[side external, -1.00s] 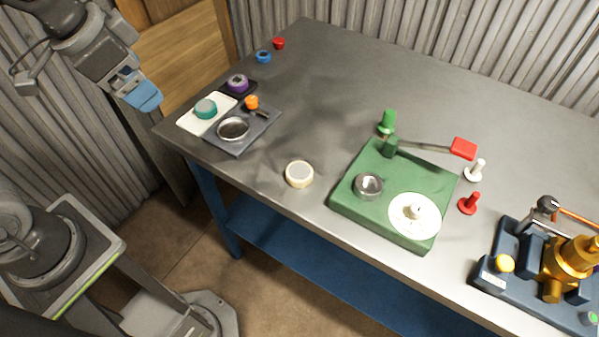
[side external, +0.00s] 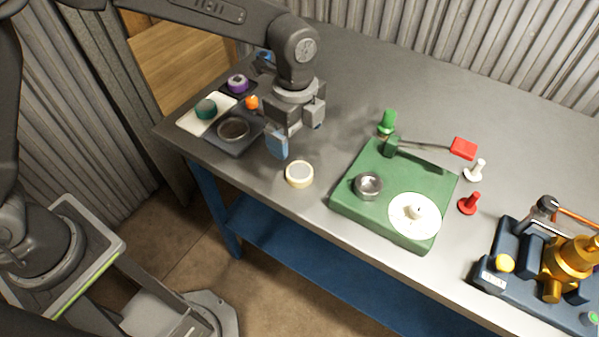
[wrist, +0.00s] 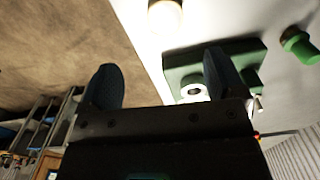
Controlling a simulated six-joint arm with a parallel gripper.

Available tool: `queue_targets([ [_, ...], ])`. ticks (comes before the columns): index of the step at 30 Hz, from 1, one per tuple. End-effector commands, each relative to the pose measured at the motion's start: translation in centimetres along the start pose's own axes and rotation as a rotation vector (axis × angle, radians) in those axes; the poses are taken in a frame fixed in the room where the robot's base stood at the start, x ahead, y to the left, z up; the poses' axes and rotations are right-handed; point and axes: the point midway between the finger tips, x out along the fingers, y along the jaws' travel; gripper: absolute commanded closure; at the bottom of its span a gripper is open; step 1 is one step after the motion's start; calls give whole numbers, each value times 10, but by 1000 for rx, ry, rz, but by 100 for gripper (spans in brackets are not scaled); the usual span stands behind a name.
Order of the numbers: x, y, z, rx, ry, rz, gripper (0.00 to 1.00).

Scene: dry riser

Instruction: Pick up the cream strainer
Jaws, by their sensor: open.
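The cream strainer (side external: 299,174), a short round piece with a cream rim and greyish top, lies on the grey table near its front edge, left of the green base. In the wrist view the strainer (wrist: 165,16) shows at the top edge, partly cut off and overexposed. My gripper (side external: 277,145) is above the table, a little up and left of the strainer in the side view, and apart from it. In the wrist view its two dark fingers (wrist: 160,82) are spread wide with nothing between them.
A green base (side external: 395,195) with a metal cup and white disc stands right of the strainer. Green, white and red (side external: 468,203) pegs stand around it. A brass valve (side external: 567,268) is at far right. A dark tray (side external: 233,130) and white tray (side external: 200,117) lie left.

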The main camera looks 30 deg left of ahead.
Motion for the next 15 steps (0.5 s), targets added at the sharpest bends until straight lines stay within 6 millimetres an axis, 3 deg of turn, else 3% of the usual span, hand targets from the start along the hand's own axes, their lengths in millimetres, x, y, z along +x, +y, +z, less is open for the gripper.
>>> queue_targets([
  [6, 43, 0, 1, -3, -1, 3, 11],
  [15, 68, -1, 1, -5, 0, 1, 11],
])
